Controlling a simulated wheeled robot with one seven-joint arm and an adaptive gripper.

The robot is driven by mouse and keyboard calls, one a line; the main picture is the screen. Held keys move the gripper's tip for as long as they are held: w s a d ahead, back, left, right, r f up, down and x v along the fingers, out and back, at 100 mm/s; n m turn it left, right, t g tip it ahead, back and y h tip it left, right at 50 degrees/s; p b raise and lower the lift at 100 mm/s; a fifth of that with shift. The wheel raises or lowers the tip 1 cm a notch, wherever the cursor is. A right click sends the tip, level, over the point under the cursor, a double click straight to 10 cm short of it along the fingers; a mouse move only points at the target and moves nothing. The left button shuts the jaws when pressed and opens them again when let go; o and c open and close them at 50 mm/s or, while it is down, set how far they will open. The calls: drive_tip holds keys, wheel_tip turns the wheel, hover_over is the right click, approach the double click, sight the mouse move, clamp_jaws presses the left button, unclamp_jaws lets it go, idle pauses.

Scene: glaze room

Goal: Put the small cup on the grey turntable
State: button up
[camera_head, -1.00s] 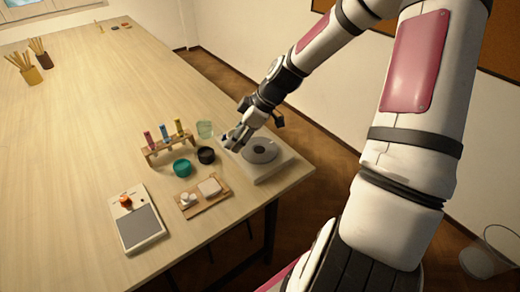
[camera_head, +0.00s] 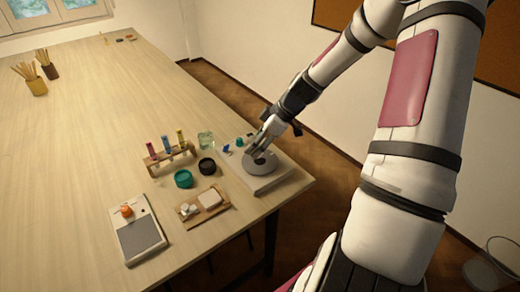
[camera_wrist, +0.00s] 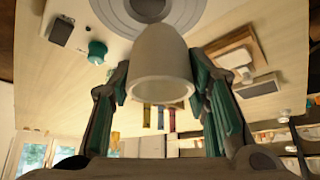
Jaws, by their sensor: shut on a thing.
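The small cup (camera_wrist: 160,60) is pale grey-beige and sits between the fingers of my gripper (camera_wrist: 160,82) in the wrist view. Its open mouth faces the camera and its base points toward the grey turntable (camera_wrist: 120,8). In the head view my gripper (camera_head: 262,147) is over the turntable (camera_head: 249,166), a grey disc on a pale square base (camera_head: 280,181). There the cup is mostly hidden by the gripper. My gripper is shut on the cup. I cannot tell whether the cup's base touches the disc.
Left of the turntable stand a black pot (camera_head: 207,167), a teal pot (camera_head: 183,179), a greenish glass (camera_head: 206,140) and a rack (camera_head: 171,162) of coloured tubes. A wooden board (camera_head: 192,213) and a scale-like device (camera_head: 138,235) are nearer. The table's right edge is close.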

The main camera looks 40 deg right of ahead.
drive_tip(key=shift+w+d+f, duration=0.1)
drive_tip(key=shift+w+d, duration=0.05)
drive_tip(key=shift+d, duration=0.6)
drive_tip(key=shift+f, duration=1.7)
drive_tip(key=shift+f, duration=0.1)
drive_tip(key=o, duration=1.3)
drive_tip(key=shift+f, duration=0.1)
drive_tip(key=shift+c, duration=0.2)
